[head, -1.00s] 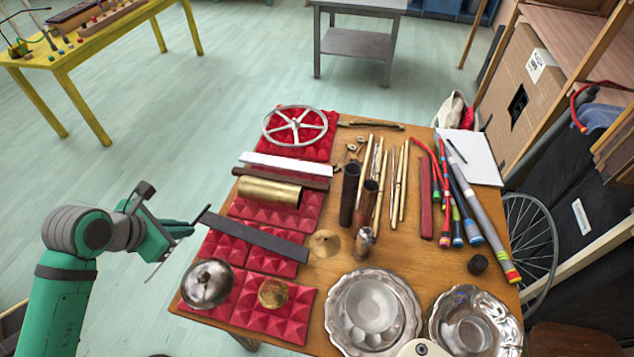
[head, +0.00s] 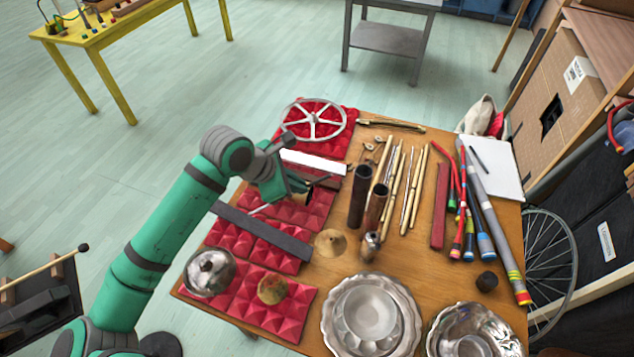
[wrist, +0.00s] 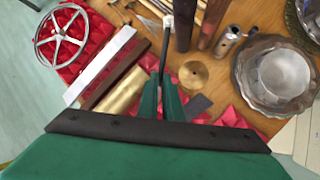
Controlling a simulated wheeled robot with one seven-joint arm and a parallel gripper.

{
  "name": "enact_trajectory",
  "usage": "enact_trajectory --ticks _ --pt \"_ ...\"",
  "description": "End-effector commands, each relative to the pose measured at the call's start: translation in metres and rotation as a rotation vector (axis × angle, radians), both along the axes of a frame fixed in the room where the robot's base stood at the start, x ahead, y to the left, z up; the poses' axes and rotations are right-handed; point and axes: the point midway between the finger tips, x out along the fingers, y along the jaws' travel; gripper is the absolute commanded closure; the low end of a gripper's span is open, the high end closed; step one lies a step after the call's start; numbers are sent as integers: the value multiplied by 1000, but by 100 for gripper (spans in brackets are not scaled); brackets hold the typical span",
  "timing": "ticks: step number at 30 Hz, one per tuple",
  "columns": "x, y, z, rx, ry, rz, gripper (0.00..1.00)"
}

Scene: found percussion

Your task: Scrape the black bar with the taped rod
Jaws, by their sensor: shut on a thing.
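The black bar (head: 262,231) lies slantwise across red foam pads on the left side of the table. In the wrist view a short piece of the dark bar (wrist: 198,104) shows right of the fingers; the rest is hidden. My gripper (head: 302,186) is over the pads, just beyond the bar and in front of the brass tube. In the wrist view my gripper (wrist: 163,98) is shut on the thin dark taped rod (wrist: 166,50), which points away and ends in a white tip. I cannot tell whether the rod touches anything.
The brass tube (wrist: 122,95), white bar (head: 313,162) and spoked wheel (head: 315,120) lie beyond the black bar. A silver bell (head: 210,272) and small brass dome (head: 272,289) sit nearer. A brass disc (head: 330,242) and dark upright tubes (head: 360,196) stand right.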

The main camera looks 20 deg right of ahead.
Motion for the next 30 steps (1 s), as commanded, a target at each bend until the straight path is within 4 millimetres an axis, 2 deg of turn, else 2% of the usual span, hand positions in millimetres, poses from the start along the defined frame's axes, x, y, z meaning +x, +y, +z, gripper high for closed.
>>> enact_trajectory --ticks 15,20,30 --pt "0 2 0 1 0 4 100" --pt "0 2 -10 0 2 4 100" --pt "0 1 -44 -1 2 3 100"
